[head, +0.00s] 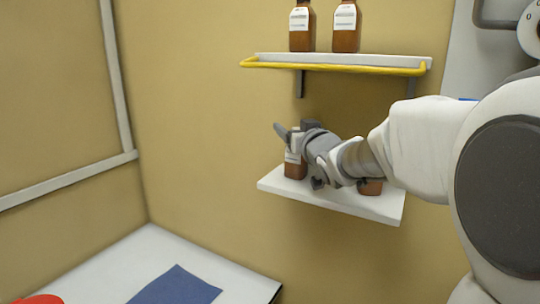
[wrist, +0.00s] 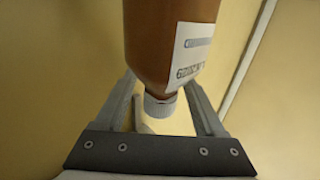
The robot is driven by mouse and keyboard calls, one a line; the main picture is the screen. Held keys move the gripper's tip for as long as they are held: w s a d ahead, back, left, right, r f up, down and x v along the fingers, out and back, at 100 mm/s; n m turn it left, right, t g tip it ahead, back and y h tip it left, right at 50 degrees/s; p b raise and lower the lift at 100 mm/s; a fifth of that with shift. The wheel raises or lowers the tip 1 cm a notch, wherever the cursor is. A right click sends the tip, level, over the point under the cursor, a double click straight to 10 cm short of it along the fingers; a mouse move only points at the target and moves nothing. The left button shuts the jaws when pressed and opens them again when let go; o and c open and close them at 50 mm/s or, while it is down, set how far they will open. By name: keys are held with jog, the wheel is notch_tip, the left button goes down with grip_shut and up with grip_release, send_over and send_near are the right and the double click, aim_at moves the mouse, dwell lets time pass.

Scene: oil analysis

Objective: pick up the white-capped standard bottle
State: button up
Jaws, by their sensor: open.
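A brown bottle with a white label (head: 294,168) stands at the left of the lower wall shelf, partly hidden behind my gripper (head: 299,152). In the wrist view a brown bottle (wrist: 152,45) appears upside down in the picture, its pale grey-white cap (wrist: 160,106) toward the gripper's base. My gripper (wrist: 160,85) is open, with one finger on each side of the bottle's neck and cap. Whether either finger touches the bottle cannot be told. A second brown bottle (head: 370,187) on the lower shelf is mostly hidden by my arm.
The lower white shelf (head: 345,204) is narrow. Above it, an upper shelf (head: 335,62) with a yellow rail holds two brown bottles (head: 302,28). A white table (head: 225,264) with a blue mat (head: 175,287) and a red object (head: 38,299) stands below left.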

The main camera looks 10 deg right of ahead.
grip_shut()
dwell(1.3)
